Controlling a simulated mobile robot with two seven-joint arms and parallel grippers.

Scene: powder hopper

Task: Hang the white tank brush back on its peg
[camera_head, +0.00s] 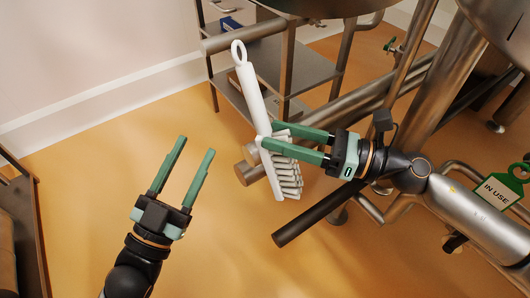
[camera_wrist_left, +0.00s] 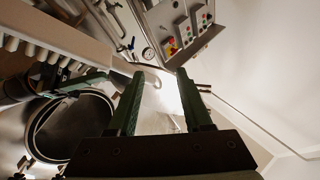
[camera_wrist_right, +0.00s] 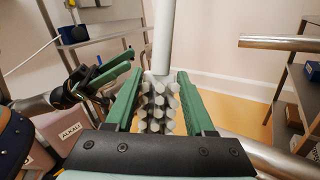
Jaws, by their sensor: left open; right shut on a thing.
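The white tank brush (camera_head: 250,90) has a ring at the top of its handle and a bristled head below. My right gripper (camera_head: 265,139) is shut on it near the join of handle and head, holding it tilted, ring up, in the air. In the right wrist view the bristles (camera_wrist_right: 157,105) sit between the fingers, with the handle rising above. The brush head also shows at upper left in the left wrist view (camera_wrist_left: 60,35). My left gripper (camera_head: 196,146) is open and empty, left of the brush. I cannot make out the peg in any view.
A steel rack (camera_head: 310,68) with a blue box (camera_head: 230,23) stands behind the brush. Steel pipes (camera_head: 340,110) and an IN USE tag (camera_head: 499,191) are at right. A control panel (camera_wrist_left: 180,30) shows in the left wrist view. The floor (camera_head: 90,170) around my left gripper is clear.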

